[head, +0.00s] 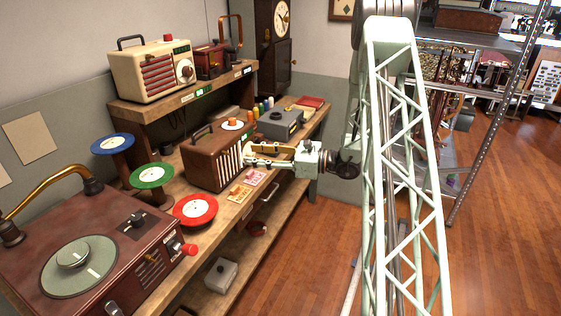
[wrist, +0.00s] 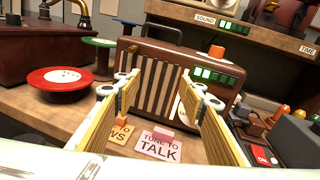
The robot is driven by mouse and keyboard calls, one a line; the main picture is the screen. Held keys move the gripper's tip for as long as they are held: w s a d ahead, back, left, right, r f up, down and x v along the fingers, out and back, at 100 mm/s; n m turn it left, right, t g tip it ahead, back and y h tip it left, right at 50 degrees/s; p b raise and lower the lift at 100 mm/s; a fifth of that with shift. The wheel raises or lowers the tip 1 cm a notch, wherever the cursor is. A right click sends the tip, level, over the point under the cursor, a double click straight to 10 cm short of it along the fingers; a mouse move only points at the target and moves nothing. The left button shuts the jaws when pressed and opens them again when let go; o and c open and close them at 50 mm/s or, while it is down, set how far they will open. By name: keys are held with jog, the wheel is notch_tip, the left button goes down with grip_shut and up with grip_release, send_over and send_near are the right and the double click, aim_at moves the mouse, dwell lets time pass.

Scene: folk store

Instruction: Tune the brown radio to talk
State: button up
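The brown radio (head: 213,158) stands on the wooden bench, with cream vertical grille slats on its front and an orange knob (head: 232,121) on top. In the wrist view the radio (wrist: 150,60) fills the middle, with a row of green-and-white squares (wrist: 218,77) at its upper right and the orange knob (wrist: 216,52) above. A pink "TUNE TO TALK" card (wrist: 160,145) lies on the bench before it, beside a partly hidden orange card (wrist: 120,133). My gripper (head: 248,155) is just in front of the radio; in the wrist view its fingers (wrist: 158,84) are open with nothing held.
A cream radio (head: 153,70) and a dark red radio (head: 209,60) stand on the shelf above. Blue, green and red discs (head: 195,209) and a turntable (head: 78,265) are to the left. A grey box (head: 280,123) sits right of the radio. The floor is open at right.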

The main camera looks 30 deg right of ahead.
aim_at(254, 154)
jog(key=d+f+m+t+h, duration=0.2)
jog(key=d+f, duration=0.4)
jog(key=d, duration=0.3)
jog(key=shift+w+d+f+m+t+h, duration=0.3)
jog(key=shift+d+m, duration=0.1)
jog(key=shift+m, duration=0.3)
jog(key=shift+w+a, duration=0.1)
jog(key=shift+w, duration=0.1)
jog(key=shift+x, duration=4.6)
jog(key=shift+w, duration=0.15)
jog(key=shift+c, duration=0.7)
jog(key=c, duration=0.5)
jog(key=shift+c, duration=0.2)
